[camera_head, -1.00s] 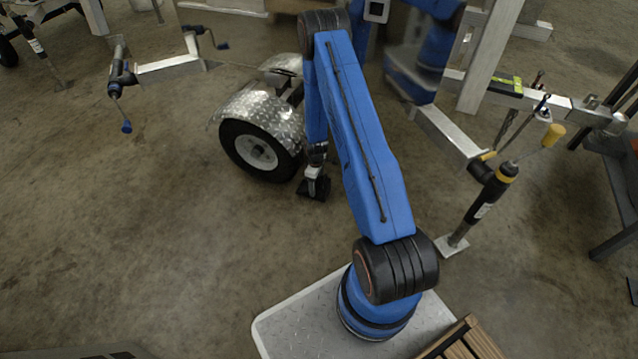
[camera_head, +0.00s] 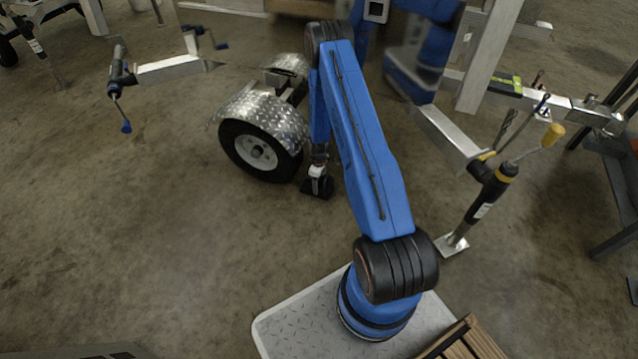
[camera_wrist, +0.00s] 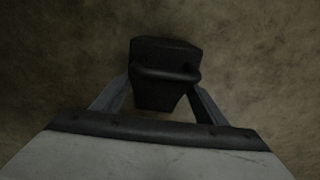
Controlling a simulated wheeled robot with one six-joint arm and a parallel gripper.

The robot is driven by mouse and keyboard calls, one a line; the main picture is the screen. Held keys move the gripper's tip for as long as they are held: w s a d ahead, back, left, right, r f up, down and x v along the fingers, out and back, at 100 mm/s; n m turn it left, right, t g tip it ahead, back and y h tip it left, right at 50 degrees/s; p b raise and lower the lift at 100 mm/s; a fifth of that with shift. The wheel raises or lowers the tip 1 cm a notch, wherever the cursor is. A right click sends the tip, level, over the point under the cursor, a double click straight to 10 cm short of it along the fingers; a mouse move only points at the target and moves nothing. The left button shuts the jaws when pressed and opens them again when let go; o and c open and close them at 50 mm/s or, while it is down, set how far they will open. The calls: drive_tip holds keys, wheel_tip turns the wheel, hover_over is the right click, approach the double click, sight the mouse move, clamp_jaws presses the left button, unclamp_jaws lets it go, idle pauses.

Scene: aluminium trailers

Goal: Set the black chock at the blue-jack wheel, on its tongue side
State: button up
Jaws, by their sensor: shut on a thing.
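The black chock (camera_head: 318,187) is between the fingers of my gripper (camera_head: 319,175), low over the concrete, just right of a wheel (camera_head: 256,152). A narrow gap seems to part chock and tyre; I cannot tell whether the chock touches the floor. In the wrist view the chock (camera_wrist: 163,88) sits between both fingers of my gripper (camera_wrist: 158,100), with a rounded bar across it. The wheel has a pale hub and a diamond-plate fender (camera_head: 268,112). A jack with a blue crank knob (camera_head: 122,90) stands on a bar to the wheel's left.
A jack with a yellow handle (camera_head: 490,195) stands on the right below a metal beam (camera_head: 447,130). Slatted wood (camera_head: 468,345) is at the bottom right. The concrete floor left of my base and in front of the wheel is clear.

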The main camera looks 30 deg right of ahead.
drive_tip(key=o, duration=1.5)
drive_tip(key=shift+f, duration=0.1)
drive_tip(key=a+r+m+t, duration=0.1)
drive_tip(key=a+r, duration=0.1)
drive_tip(key=r, duration=1.6)
drive_tip(key=a+r+m, duration=0.1)
drive_tip(key=a+r, duration=0.2)
drive_tip(key=r, duration=1.4)
drive_tip(key=s+a+r+m+t, duration=0.1)
drive_tip(key=s+a+r, duration=0.25)
drive_tip(key=r, duration=0.55)
drive_tip(key=s+a+r+m, duration=0.1)
drive_tip(key=s+a+r, duration=0.1)
drive_tip(key=s+r, duration=0.5)
drive_tip(key=s+a+r+m+t, duration=0.1)
drive_tip(key=s+a+r, duration=0.1)
drive_tip(key=s+r, duration=0.45)
drive_tip(key=s+a+r, duration=0.3)
drive_tip(key=s+r, duration=0.2)
drive_tip(key=r, duration=0.2)
drive_tip(key=s+a+r+m, duration=0.1)
drive_tip(key=s, duration=0.5)
drive_tip(key=s+a+r+t, duration=0.1)
drive_tip(key=s+r, duration=0.1)
drive_tip(key=s, duration=0.4)
drive_tip(key=s+a+r+m, duration=0.1)
drive_tip(key=s, duration=0.4)
drive_tip(key=shift+s+r+m+t, duration=0.25)
drive_tip(key=shift+s+m+t, duration=0.05)
drive_tip(key=shift+s+t, duration=0.1)
